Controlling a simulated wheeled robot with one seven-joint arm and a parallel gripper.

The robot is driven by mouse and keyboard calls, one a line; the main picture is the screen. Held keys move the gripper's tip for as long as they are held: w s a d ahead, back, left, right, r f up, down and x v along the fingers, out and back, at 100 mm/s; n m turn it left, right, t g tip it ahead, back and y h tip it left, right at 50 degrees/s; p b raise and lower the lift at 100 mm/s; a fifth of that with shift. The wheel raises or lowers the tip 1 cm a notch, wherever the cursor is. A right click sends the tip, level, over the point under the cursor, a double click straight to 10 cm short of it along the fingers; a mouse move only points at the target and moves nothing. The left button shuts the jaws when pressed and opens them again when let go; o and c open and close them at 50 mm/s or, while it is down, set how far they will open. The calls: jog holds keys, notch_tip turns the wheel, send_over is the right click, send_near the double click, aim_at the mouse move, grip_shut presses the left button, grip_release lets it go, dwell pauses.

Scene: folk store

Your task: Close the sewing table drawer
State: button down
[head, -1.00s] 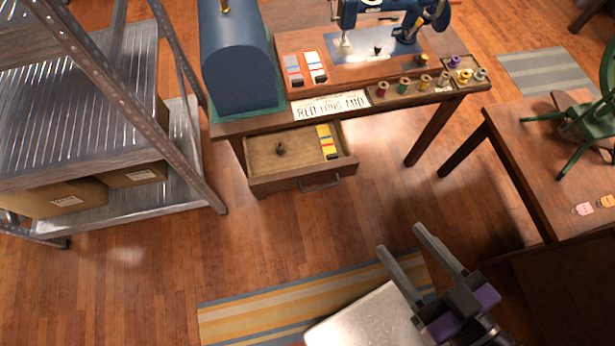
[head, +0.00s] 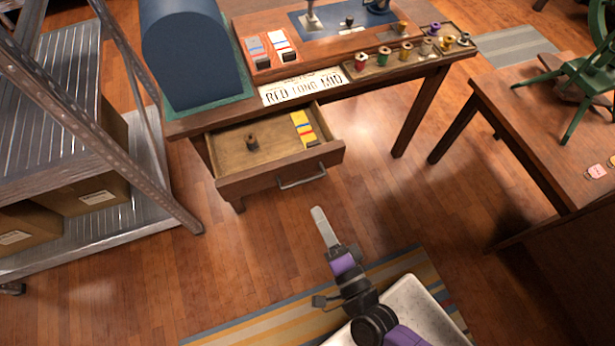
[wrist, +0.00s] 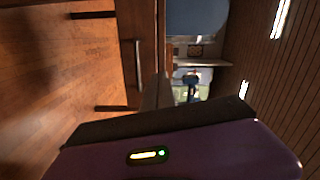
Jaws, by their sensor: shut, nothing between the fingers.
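The sewing table (head: 408,112) stands at the top of the head view. Its wooden drawer (head: 270,178) is pulled out toward me, with a metal handle (head: 302,177) on its front. A dark spool (head: 251,142) and a yellow-and-red packet (head: 303,128) lie in it. My gripper (head: 322,222) is shut and empty, in front of and below the drawer's right part in the picture, apart from it. In the wrist view, turned sideways, my fingers (wrist: 155,92) point toward the drawer front, and the handle (wrist: 137,62) shows beside them.
A metal shelf rack (head: 100,110) with cardboard boxes stands at left. A striped rug (head: 270,315) lies near my base. The sewing tabletop holds a blue case (head: 190,55), a licence plate (head: 303,87) and spools.

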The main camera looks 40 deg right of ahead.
jog(key=s+f+m+h, duration=0.1)
jog(key=f+m, duration=0.1)
jog(key=m+p, duration=0.1)
send_near(303, 161)
jog(key=x, duration=0.6)
jog(key=shift+w+d+r, duration=0.1)
jog(key=shift+w, duration=0.3)
jog(key=b+x, duration=0.3)
jog(key=x, duration=1)
jog(key=shift+w+d, duration=0.15)
jog(key=shift+w, duration=0.1)
jog(key=shift+s, duration=0.15)
